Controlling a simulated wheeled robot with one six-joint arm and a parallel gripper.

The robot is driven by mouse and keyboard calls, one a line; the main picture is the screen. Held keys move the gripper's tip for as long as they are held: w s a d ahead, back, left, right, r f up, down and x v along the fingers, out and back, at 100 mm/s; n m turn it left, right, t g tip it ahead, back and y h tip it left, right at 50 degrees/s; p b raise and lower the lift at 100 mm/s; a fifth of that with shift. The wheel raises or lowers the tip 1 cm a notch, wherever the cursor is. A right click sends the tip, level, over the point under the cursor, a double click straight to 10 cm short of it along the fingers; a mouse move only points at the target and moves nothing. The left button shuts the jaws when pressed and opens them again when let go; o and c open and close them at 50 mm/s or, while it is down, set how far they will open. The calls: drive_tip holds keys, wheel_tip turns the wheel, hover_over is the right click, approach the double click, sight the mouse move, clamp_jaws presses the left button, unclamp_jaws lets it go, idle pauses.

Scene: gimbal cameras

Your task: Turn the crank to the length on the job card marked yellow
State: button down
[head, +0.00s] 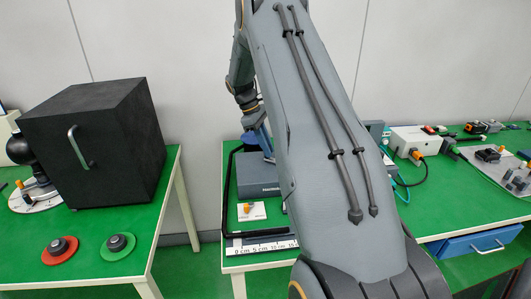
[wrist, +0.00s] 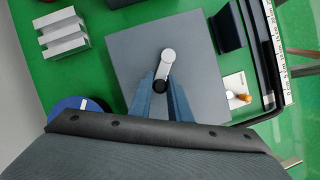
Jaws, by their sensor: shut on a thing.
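The crank (wrist: 167,62) is a short pale arm on top of a flat grey box (wrist: 130,65), with a dark knob at its lower end. My gripper (wrist: 161,86) has its two blue fingers shut on that knob. The crank arm points down and slightly left in the wrist view. In the head view my gripper (head: 265,143) is over the grey box (head: 256,178), and my arm hides part of it. A ruler strip (head: 262,246) with cm marks lies at the table's front edge; it also shows in the wrist view (wrist: 280,52). I cannot make out a job card marked yellow.
A white plate with an orange knob (head: 247,208) sits in front of the box, inside a black bar frame (head: 226,190). A silver ridged block (wrist: 62,34) and a blue disc (wrist: 78,105) are near the box. A black cabinet (head: 95,145) stands on the left table.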

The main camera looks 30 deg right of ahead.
drive_tip(key=shift+w+d+m+g+y+b, duration=0.15)
drive_tip(key=shift+d+m+g+y+b, duration=0.25)
drive_tip(key=shift+m, duration=0.5)
drive_tip(key=c, duration=1.7)
unclamp_jaws()
drive_tip(key=shift+d, duration=0.1)
drive_tip(key=shift+o, duration=0.3)
drive_tip(key=shift+r, duration=0.1)
drive_tip(key=shift+w+r, duration=0.2)
drive_tip(key=shift+r, duration=0.1)
drive_tip(key=b+v, duration=0.2)
drive_tip(key=v, duration=0.5)
drive_tip(key=shift+a, duration=0.2)
drive_tip(key=shift+s, duration=0.15)
